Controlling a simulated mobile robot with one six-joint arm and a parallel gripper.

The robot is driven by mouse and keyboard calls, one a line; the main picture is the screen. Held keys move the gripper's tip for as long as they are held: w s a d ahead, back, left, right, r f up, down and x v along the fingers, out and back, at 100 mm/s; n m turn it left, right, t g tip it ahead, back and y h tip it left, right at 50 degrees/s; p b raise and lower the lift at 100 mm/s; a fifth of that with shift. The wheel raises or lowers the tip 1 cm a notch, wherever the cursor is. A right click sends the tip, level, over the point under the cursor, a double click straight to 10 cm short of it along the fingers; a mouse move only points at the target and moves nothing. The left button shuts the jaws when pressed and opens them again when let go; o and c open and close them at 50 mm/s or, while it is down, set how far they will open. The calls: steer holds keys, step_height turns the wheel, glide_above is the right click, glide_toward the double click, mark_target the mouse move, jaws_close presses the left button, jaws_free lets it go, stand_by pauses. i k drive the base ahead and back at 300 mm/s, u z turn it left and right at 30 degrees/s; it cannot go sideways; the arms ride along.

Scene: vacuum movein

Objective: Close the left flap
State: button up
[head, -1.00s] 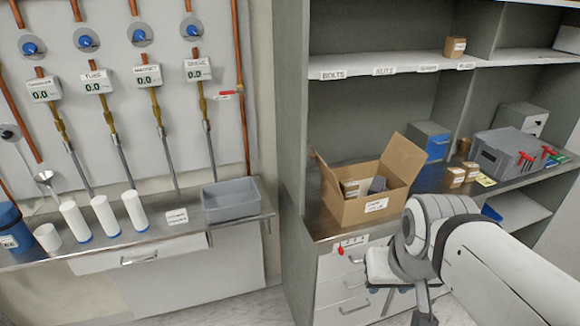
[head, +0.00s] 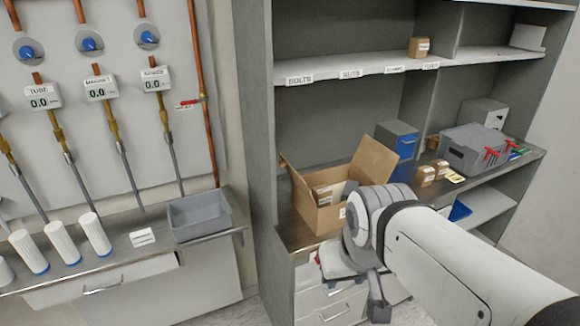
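An open cardboard box (head: 318,219) stands on the bench of the shelf unit, with small packages and a dark grey item inside. Its left flap (head: 291,174) is raised and leans outward to the left. Its right flap (head: 374,161) stands up, tilted outward to the right. My arm reaches in from the lower right and covers the box's lower right corner. My gripper (head: 378,308) hangs low in front of the drawers, below the box and apart from the left flap. Its fingers are too small and unclear to tell whether they are open.
A shelf (head: 350,70) runs above the box. A blue-fronted grey case (head: 398,142), small cartons (head: 427,176) and a grey toolbox (head: 472,148) stand to the right. A grey bin (head: 198,217) and white cylinders (head: 60,241) stand on the left bench. A cabinet side panel separates bin and box.

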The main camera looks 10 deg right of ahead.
mark_target(296, 179)
steer(key=i, duration=0.85)
